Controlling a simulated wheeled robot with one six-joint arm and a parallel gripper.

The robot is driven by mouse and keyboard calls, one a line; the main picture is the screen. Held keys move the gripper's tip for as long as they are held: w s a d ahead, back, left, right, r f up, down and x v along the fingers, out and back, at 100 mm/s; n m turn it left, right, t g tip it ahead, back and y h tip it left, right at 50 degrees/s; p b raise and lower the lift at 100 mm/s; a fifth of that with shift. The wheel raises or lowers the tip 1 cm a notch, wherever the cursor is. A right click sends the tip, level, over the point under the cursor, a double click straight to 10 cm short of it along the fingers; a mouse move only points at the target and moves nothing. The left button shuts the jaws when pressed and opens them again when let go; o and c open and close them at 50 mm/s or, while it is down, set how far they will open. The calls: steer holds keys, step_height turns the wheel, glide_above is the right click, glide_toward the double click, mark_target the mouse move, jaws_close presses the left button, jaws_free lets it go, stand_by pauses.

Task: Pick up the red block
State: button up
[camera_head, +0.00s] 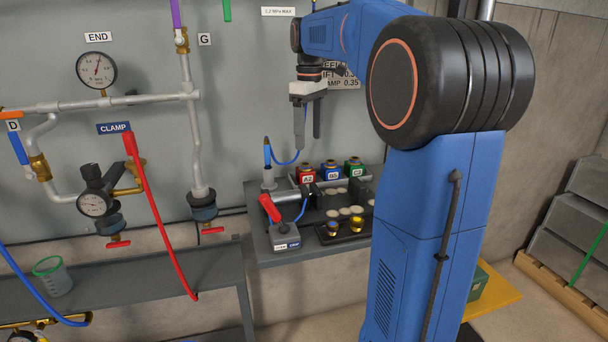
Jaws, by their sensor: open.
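The red block (306,173), with a dark top and a pale label that seems to read A2, stands upright at the back left of the workbench (262,244). It is the leftmost in a row with a blue block (331,170) and a green block (354,167). My gripper (308,142) points down, open and empty, and appears above the red block in the picture. A gap shows between its two fingers. The exact height and depth between fingertips and block cannot be told from this one view.
A blue-handled fitting with a hose (268,158) stands left of the blocks. Pipes and gauges (96,70) fill the wall at left. My arm hides the bench's right part.

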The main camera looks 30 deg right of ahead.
mark_target(307, 164)
step_height(307, 164, down, 5)
steer(key=shift+f, duration=0.15)
steer(key=shift+w+a+f, duration=0.1)
steer(key=shift+w+f, duration=0.05)
steer(key=shift+f, duration=1.2)
steer(key=shift+w+a+f, duration=0.1)
steer(key=shift+w+f, duration=0.05)
steer(key=shift+f, duration=1.2)
steer(key=c, duration=1.2)
